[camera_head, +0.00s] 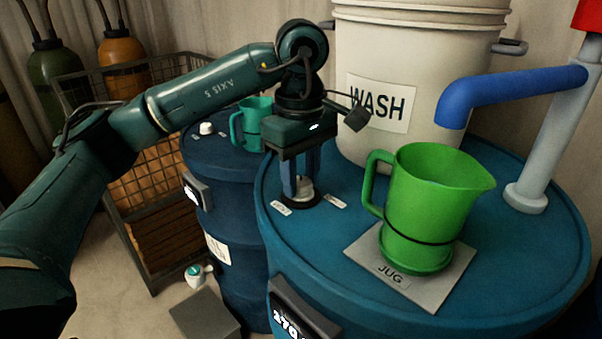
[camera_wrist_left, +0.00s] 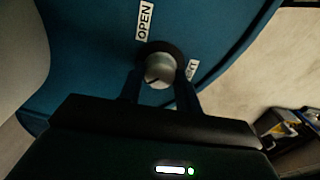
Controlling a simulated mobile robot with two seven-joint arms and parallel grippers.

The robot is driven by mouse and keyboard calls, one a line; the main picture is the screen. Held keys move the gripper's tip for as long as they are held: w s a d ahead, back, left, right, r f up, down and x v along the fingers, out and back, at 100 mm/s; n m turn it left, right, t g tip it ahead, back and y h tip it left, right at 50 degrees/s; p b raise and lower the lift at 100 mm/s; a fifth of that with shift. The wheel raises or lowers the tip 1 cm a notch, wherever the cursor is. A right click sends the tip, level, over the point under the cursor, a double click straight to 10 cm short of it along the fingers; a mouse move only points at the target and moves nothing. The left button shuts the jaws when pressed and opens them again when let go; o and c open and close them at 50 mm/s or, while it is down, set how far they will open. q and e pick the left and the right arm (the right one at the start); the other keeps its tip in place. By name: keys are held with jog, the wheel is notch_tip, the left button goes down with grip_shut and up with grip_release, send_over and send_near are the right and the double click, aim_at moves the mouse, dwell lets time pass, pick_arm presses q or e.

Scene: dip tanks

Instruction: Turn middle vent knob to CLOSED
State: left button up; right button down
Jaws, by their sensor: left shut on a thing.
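The middle vent knob (camera_head: 304,187) is a small light grey knob on a dark round base, on top of the blue drum at the centre. It also shows in the left wrist view (camera_wrist_left: 159,67). My left gripper (camera_head: 302,192) points down over it, shut on the knob with a finger on each side. In the left wrist view, an OPEN label (camera_wrist_left: 144,20) lies beyond the knob, and a second label (camera_wrist_left: 192,69) at its right is partly hidden by a finger. A dark mark shows on the knob, but I cannot tell where it points. My right gripper is not in view.
A green jug (camera_head: 430,205) stands on a JUG plate (camera_head: 412,282) right of the gripper. Behind are a white WASH bucket (camera_head: 425,60) and a blue spout (camera_head: 510,90). Another blue drum (camera_head: 225,165) with a teal mug (camera_head: 253,123) and a white knob (camera_head: 206,128) stands left.

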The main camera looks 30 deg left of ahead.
aim_at(300, 182)
pick_arm(q)
jog(key=o, duration=1)
jog(key=shift+c, duration=0.2)
notch_tip(300, 182, up, 13)
jog(key=p, duration=0.3)
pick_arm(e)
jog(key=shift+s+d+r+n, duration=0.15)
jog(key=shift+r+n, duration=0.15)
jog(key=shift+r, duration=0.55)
